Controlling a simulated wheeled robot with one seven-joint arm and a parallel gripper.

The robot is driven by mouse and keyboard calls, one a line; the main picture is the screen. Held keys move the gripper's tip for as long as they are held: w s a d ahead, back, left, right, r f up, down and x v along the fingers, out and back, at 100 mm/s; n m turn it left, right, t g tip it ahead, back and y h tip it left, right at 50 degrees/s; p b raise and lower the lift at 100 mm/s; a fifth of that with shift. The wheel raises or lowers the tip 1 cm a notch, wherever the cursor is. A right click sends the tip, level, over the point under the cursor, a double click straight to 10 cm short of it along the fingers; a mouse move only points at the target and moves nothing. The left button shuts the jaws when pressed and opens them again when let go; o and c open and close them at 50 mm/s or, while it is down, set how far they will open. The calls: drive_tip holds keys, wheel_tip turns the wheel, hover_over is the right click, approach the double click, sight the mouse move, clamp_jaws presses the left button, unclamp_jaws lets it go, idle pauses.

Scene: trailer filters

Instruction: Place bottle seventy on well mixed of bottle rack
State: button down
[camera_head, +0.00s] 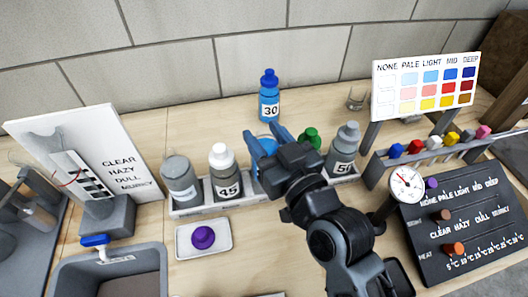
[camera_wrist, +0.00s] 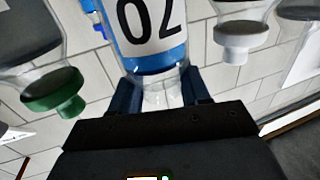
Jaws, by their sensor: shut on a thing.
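My gripper (camera_head: 268,143) is above the middle of the white bottle rack (camera_head: 215,205), its fingers pointing away from me. It is shut on a bottle with blue liquid and a clear neck (camera_wrist: 150,45). In the wrist view the bottle is upside down and its label is cut off, reading like an inverted number ending in 0. In the head view my wrist hides most of it. The rack holds a grey bottle (camera_head: 180,182), bottle 45 (camera_head: 224,178), a green-capped bottle (camera_head: 310,138) and bottle 50 (camera_head: 343,155). No "well mixed" marking is legible.
Blue bottle 30 (camera_head: 269,98) stands behind the rack. A purple cap lies on a small white tray (camera_head: 213,247) in front. A grey basin (camera_head: 65,275) is at lower left. A colour chart (camera_head: 425,80) and a dark dial panel (camera_head: 470,225) are at right.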

drive_tip(key=shift+d+f+b, duration=0.1)
drive_tip(key=shift+f+b, duration=0.3)
drive_tip(key=shift+f, duration=1.45)
drive_tip(key=shift+f, duration=0.1)
drive_tip(key=c, duration=0.5)
unclamp_jaws()
drive_tip(key=shift+f, duration=0.1)
drive_tip(key=shift+r, duration=0.2)
drive_tip(key=shift+s+d+f, duration=0.15)
drive_tip(key=shift+s, duration=0.2)
drive_tip(key=shift+b+v, duration=1.4)
drive_tip(key=shift+v, duration=4.3)
